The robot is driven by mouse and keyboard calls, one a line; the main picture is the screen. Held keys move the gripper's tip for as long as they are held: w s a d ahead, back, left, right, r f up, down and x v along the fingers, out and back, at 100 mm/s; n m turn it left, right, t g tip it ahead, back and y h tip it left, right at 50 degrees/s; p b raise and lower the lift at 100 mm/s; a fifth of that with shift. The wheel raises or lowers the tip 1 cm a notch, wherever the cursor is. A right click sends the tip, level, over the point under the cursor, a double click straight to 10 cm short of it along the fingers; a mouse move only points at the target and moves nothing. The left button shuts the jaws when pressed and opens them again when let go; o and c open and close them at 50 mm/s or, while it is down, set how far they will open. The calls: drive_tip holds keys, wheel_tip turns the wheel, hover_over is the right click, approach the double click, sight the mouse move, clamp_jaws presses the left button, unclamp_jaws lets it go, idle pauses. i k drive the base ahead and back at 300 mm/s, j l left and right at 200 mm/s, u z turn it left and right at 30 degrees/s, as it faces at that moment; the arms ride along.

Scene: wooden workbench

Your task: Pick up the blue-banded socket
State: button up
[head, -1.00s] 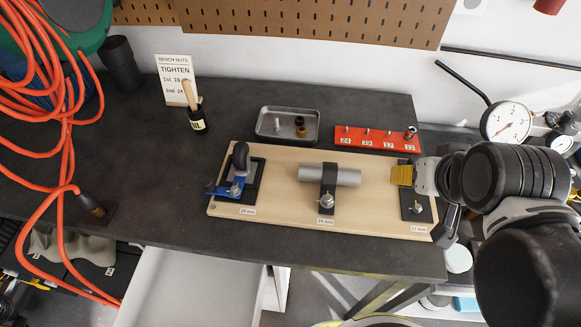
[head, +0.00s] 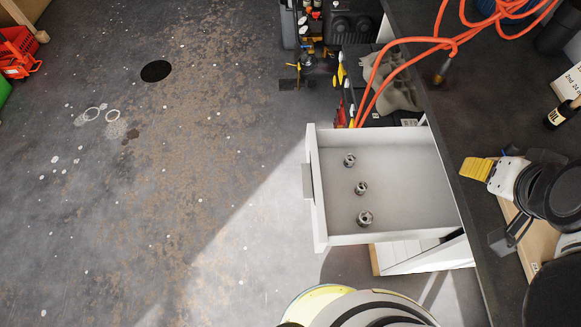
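Three small metal sockets lie in the open white drawer: a far one (head: 349,160), a middle one (head: 361,188) and a larger near one (head: 365,218). They stand apart in a rough row near the drawer's front. I cannot make out a blue band on any of them. My gripper (head: 478,168), with yellow fingertips, is at the right above the bench edge, to the right of the drawer and clear of the sockets. Its fingers overlap from this side, so whether it is open cannot be told. I see nothing held at the tips.
The white drawer (head: 409,233) sticks out from the dark bench (head: 444,118), with free floor to its left. Orange hose (head: 418,42) hangs over the bench edge behind it. A dark bottle (head: 560,115) stands right. The wooden board (head: 540,243) is partly hidden by my arm.

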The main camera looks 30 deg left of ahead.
sight(350, 159)
drive_tip(key=u, duration=0.9)
drive_tip(key=z, duration=2.85)
drive_tip(key=u, duration=2.85)
drive_tip(key=i+j+u, duration=0.1)
drive_tip(key=j+u, duration=0.15)
drive_tip(key=i+j+u, duration=0.25)
drive_tip(key=j, duration=0.15)
drive_tip(key=k, duration=0.1)
